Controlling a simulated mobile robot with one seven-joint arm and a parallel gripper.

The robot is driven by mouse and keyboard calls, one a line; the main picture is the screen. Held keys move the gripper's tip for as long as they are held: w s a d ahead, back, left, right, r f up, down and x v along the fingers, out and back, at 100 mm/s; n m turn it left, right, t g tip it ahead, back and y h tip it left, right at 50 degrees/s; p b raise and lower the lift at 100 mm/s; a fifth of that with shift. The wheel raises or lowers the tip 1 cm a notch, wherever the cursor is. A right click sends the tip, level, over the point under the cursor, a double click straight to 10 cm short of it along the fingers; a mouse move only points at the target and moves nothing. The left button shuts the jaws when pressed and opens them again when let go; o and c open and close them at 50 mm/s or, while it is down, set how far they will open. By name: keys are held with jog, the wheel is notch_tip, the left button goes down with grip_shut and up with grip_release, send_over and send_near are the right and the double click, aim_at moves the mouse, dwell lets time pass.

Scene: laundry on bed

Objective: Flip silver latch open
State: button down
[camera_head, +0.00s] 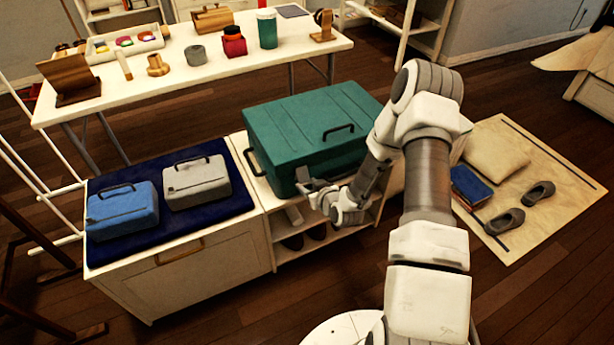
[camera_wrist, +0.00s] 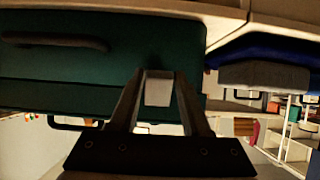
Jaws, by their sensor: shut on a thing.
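A closed teal-green suitcase (camera_head: 290,118) lies flat on the white bench in the head view. In the wrist view its green side (camera_wrist: 60,68) fills much of the picture, with a dark handle (camera_wrist: 55,41) at the left. The silver latch (camera_wrist: 159,92) is a small pale block on that side, seen between my two fingers. My gripper (camera_head: 308,184) is at the suitcase's near edge. In the wrist view my gripper (camera_wrist: 162,76) is shut on the latch, one finger on each side. In the head view the latch is too small to tell from the fingers.
A blue case (camera_head: 122,212) and a grey case (camera_head: 196,184) sit on the navy cushion (camera_head: 226,205) at the left. Shoes stand on shelves below the suitcase. A white table (camera_head: 130,88) with small items is behind. A mat (camera_head: 545,215) with shoes lies right.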

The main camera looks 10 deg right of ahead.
aim_at(306, 183)
jog(key=r+g+p, duration=0.2)
jog(key=p, duration=0.1)
jog(key=r+g+h+p, duration=0.1)
jog(key=g, duration=0.1)
jog(key=shift+s, duration=0.25)
jog(key=g+p, duration=0.1)
jog(key=r+g+p, duration=0.1)
jog(key=shift+g+h, duration=0.3)
jog(key=shift+h, duration=0.1)
jog(key=shift+r+g+h+p, duration=0.2)
jog(key=shift+r+g+p, duration=0.1)
jog(key=shift+g, duration=0.45)
jog(key=shift+r+g+h+p, duration=0.2)
jog(key=shift+r+g, duration=0.05)
jog(key=shift+g, duration=0.5)
jog(key=shift+w, duration=0.1)
jog(key=shift+c, duration=2.4)
grip_release()
jog(key=shift+r, duration=0.1)
notch_tip(306, 183, up, 17)
jog(key=s+p, duration=0.2)
jog(key=p, duration=0.1)
jog(key=shift+s+d, duration=0.35)
jog(key=shift+s, duration=0.05)
